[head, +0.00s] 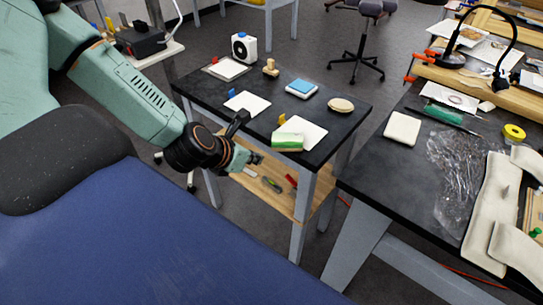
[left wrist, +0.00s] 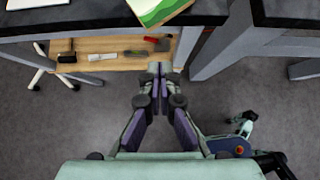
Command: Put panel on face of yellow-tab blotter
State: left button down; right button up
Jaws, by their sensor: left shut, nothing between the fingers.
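The panel (head: 287,142), with a green and pale picture, lies at the front edge of the small black table. It appears to overlap the near-left part of the white blotter (head: 307,132) with the yellow tab (head: 282,119); their exact contact is unclear. The panel also shows at the top of the left wrist view (left wrist: 160,9), jutting past the table edge. My left gripper (head: 257,159) is shut and empty, in front of the table and left of the panel. In the left wrist view its fingertips (left wrist: 160,69) are together, below the panel. My right gripper is not seen.
Another white blotter (head: 247,103) with a blue tab lies to the left. A blue-topped block (head: 302,88), an oval pad (head: 341,105) and a wooden stamp (head: 271,68) stand behind. A lower wooden shelf (head: 262,182) holds tools. A larger bench (head: 408,165) stands right.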

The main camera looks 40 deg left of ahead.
aim_at(288, 142)
pick_arm(q)
jog(key=w+f+b, duration=0.3)
jog(key=w, duration=0.4)
jog(key=shift+d, duration=0.25)
jog(key=shift+r, duration=0.1)
